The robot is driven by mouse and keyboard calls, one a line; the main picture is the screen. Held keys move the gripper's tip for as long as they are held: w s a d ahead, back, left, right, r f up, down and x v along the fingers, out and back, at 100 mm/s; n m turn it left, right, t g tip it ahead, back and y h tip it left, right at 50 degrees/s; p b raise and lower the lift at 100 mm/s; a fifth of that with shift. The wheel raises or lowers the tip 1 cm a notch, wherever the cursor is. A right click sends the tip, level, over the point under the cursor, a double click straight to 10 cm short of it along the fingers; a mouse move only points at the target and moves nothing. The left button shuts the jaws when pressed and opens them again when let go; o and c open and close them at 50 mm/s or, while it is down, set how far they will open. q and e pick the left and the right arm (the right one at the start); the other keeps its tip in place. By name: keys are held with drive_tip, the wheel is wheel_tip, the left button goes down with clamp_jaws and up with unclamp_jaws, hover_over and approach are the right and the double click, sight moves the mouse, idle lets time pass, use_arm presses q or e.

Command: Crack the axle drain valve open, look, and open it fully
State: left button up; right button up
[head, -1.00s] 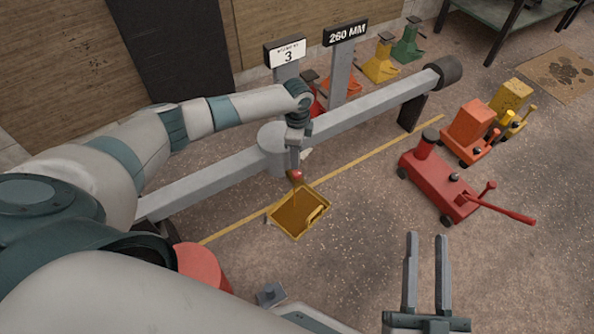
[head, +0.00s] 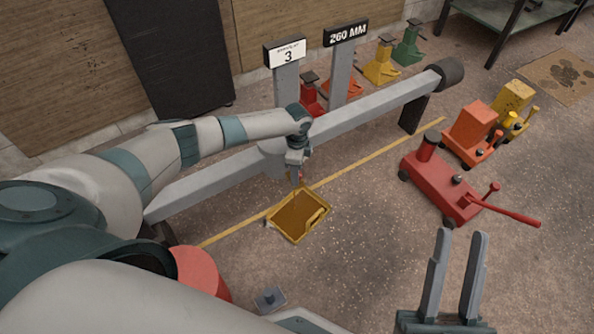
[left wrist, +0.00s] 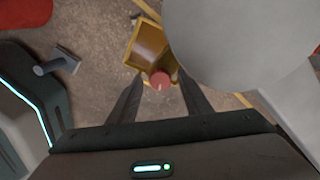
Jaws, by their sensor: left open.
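The grey axle beam (head: 375,107) runs diagonally across the head view, with a round housing at its middle. In the left wrist view the red valve knob (left wrist: 160,80) lies between the fingertips of my left gripper (left wrist: 160,84), which is open; I see gaps on both sides. In the head view my left gripper (head: 297,172) points down beside the housing and hides most of the knob. The yellow drain tray (head: 323,222) is on the floor below, its inside brown; I cannot tell any flow. My right gripper (head: 461,240) is open and empty at the lower right.
A red trolley jack (head: 440,190) with a long handle stands right of the tray, with orange (head: 470,130) and yellow (head: 512,97) units behind. Signs reading 3 (head: 286,52) and 260 MM (head: 346,34) stand behind the axle. Floor between tray and jack is clear.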

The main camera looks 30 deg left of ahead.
use_arm(q)
drive_tip(key=c, duration=1.1)
